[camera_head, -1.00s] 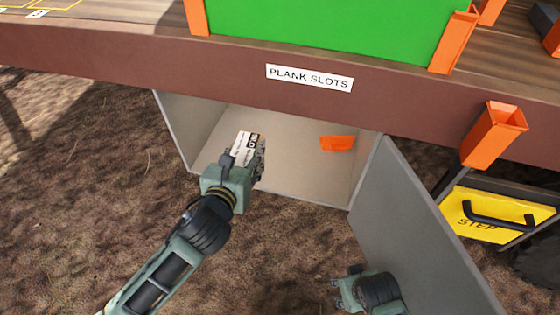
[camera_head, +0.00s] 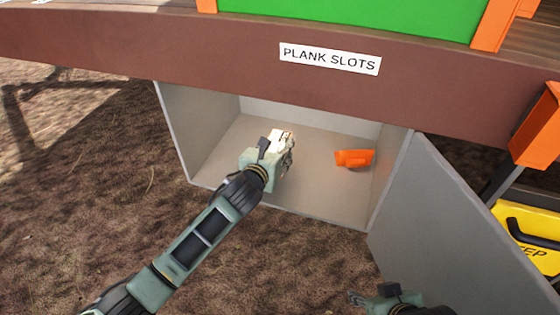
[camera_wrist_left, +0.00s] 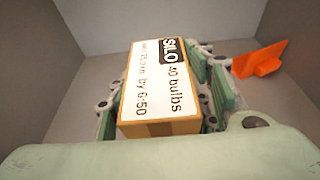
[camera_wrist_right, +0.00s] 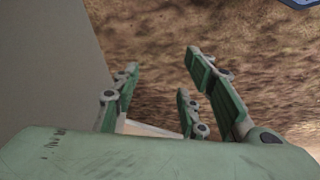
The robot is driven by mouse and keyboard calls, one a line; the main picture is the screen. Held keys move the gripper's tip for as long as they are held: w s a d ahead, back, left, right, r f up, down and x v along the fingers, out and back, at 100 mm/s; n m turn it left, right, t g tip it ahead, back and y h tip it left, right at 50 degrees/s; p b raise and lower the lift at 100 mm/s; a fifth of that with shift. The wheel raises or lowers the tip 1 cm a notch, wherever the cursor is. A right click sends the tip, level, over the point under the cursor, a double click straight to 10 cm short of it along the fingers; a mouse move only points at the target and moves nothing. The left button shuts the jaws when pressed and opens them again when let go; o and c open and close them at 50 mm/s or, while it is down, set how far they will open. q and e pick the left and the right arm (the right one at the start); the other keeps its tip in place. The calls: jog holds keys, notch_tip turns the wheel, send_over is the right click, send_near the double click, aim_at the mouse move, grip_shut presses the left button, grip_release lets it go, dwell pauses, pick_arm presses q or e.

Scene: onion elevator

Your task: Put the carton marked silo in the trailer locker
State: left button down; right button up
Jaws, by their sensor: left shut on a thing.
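The silo carton (camera_wrist_left: 160,85) is a small brown box with a white label reading "SILO 40 bulbs"; in the head view its pale top (camera_head: 281,141) shows at the fingers. My left gripper (camera_head: 282,150) is shut on it, with fingers on both sides in the left wrist view (camera_wrist_left: 163,95). It is inside the open trailer locker (camera_head: 225,150), a grey box under the deck; whether the carton touches the floor I cannot tell. My right gripper (camera_head: 358,298) is low by the locker door, and its fingers stand apart and empty in the right wrist view (camera_wrist_right: 165,95).
An orange object (camera_head: 354,158) lies in the locker to the right of the carton, also in the left wrist view (camera_wrist_left: 260,59). The locker door (camera_head: 450,220) stands open on the right. The deck edge with a "PLANK SLOTS" sign (camera_head: 330,58) overhangs the locker.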

pick_arm(q)
jog(key=w+f, duration=0.1)
jog(key=w+d+f+b, duration=0.1)
jog(key=w, duration=0.1)
jog(key=shift+s+f, duration=0.1)
jog(key=shift+f, duration=0.05)
notch_tip(320, 180, down, 3)
jog(key=shift+b, duration=0.95)
pick_arm(e)
jog(key=w+a+r+t+y, duration=0.2)
jog(key=w+a+r+t, duration=0.3)
jog(key=w+r+t, duration=0.4)
jog(key=w+r, duration=0.1)
jog(key=w, duration=0.3)
jog(key=shift+w+r+n, duration=0.15)
jog(key=shift+r+n, duration=0.15)
jog(key=shift+r, duration=0.1)
pick_arm(q)
jog(key=shift+f, duration=0.1)
jog(key=c, duration=0.9)
grip_release()
jog(key=shift+a+f, duration=0.1)
jog(key=shift+f, duration=0.05)
pick_arm(e)
jog(key=shift+r, duration=0.15)
pick_arm(q)
jog(key=shift+s, duration=0.1)
